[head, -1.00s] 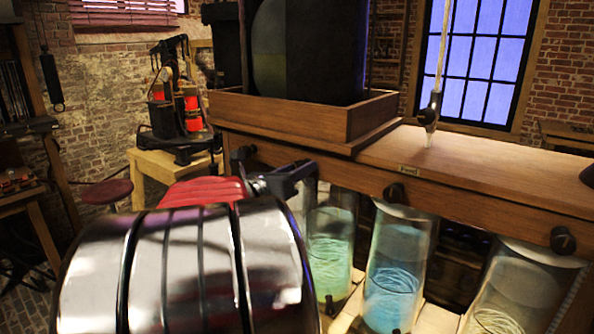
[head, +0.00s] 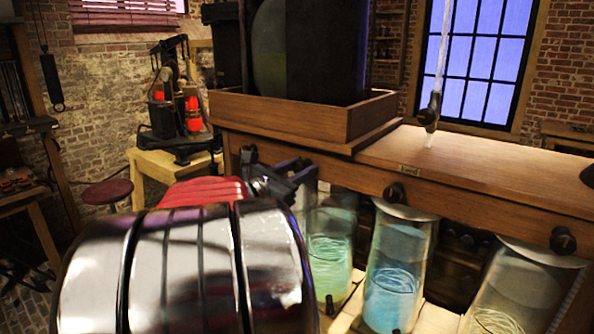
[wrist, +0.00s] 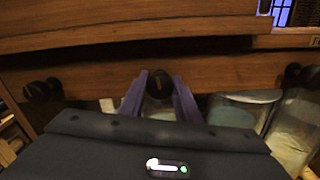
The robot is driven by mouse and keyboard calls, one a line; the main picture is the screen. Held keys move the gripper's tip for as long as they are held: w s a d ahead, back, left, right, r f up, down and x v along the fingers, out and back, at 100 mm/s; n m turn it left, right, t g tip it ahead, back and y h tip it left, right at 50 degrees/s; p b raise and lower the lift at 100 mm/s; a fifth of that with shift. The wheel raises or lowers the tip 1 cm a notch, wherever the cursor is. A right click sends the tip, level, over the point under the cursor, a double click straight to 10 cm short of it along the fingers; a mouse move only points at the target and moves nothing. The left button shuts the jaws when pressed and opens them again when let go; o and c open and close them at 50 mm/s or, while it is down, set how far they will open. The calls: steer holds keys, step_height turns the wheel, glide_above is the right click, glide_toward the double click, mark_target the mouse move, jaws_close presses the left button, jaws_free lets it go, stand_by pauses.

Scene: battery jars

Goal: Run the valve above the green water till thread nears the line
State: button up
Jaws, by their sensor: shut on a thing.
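The green jar (head: 330,262) stands under the wooden beam in the head view, with pale green water and a coiled, thread-like pattern in it. My gripper (head: 303,172) is at the beam's front, just above and left of this jar. In the wrist view my gripper (wrist: 160,90) has one finger on each side of a dark round valve (wrist: 160,80) and is shut on it. In the head view my gripper hides that valve. The mark line cannot be made out, so I cannot tell how near the thread is to it.
A blue jar (head: 398,280) and a pale jar (head: 525,295) stand to the right. Other valves (head: 395,192) (head: 563,240) project from the beam. A further valve (wrist: 42,90) is left of my gripper. A wooden tray (head: 300,122) sits on top.

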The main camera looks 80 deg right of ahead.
steer(key=shift+m, duration=1.2)
steer(key=o, duration=1.2)
steer(key=shift+a, duration=0.1)
steer(key=shift+v, duration=2.4)
